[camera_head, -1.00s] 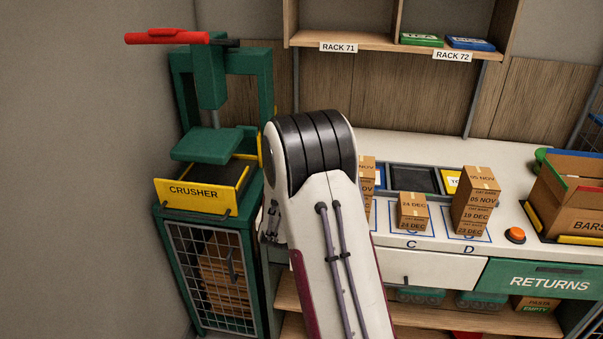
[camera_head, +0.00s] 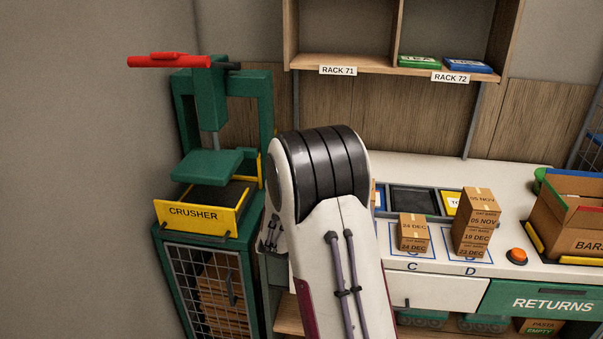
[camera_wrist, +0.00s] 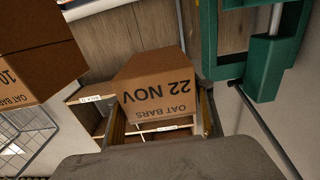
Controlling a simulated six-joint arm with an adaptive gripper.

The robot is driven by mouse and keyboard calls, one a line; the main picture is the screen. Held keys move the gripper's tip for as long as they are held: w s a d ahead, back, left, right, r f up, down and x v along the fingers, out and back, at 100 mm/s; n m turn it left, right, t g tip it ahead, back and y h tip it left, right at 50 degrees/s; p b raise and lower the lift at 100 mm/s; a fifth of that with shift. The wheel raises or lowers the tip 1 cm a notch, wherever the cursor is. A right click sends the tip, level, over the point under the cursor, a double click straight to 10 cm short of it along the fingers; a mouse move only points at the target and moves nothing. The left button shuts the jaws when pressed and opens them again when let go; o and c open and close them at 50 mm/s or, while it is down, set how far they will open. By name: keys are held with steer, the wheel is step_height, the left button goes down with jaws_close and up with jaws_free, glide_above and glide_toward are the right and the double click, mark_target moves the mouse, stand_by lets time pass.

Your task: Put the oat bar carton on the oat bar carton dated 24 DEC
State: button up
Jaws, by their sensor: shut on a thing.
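My gripper (camera_wrist: 162,118) is shut on an oat bar carton (camera_wrist: 158,90) reading 22 NOV, with a finger on each side of it in the wrist view. In the head view my arm hides the gripper and this carton. On square D stands a taller stack (camera_head: 476,222), with 05 NOV on top and 19 DEC lower down.
The green crusher (camera_head: 205,165) stands left of my arm, and its frame seems to show in the wrist view (camera_wrist: 258,50). Another brown carton (camera_wrist: 35,60) is close at left there. An orange button (camera_head: 517,256) and open box (camera_head: 575,215) are at right.

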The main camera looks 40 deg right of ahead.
steer(key=shift+d+r, duration=0.1)
steer(key=shift+g, duration=0.3)
steer(key=s+d+r, duration=0.1)
steer(key=s+d, duration=0.1)
steer(key=d, duration=0.2)
steer(key=s+d, duration=0.3)
steer(key=d, duration=0.1)
steer(key=s+d+r, duration=0.1)
steer(key=s+d, duration=0.2)
steer(key=d, duration=0.2)
steer(key=shift+s+d+r, duration=0.1)
steer(key=shift+s+r, duration=0.1)
steer(key=shift+r, duration=0.1)
steer(key=s+d+f, duration=0.2)
steer(key=s+d, duration=0.7)
steer(key=s, duration=0.5)
steer(key=shift+s+f+t, duration=0.15)
steer(key=shift+f+t, duration=0.05)
steer(key=shift+t, duration=0.2)
steer(key=shift+d+f, duration=0.1)
steer(key=shift+f, duration=0.05)
glide_above(414, 225)
steer(key=shift+s+f, duration=0.1)
steer(key=shift+f, duration=2.65)
steer(key=shift+f, duration=0.1)
steer(key=shift+f, duration=2)
steer(key=shift+f, duration=0.1)
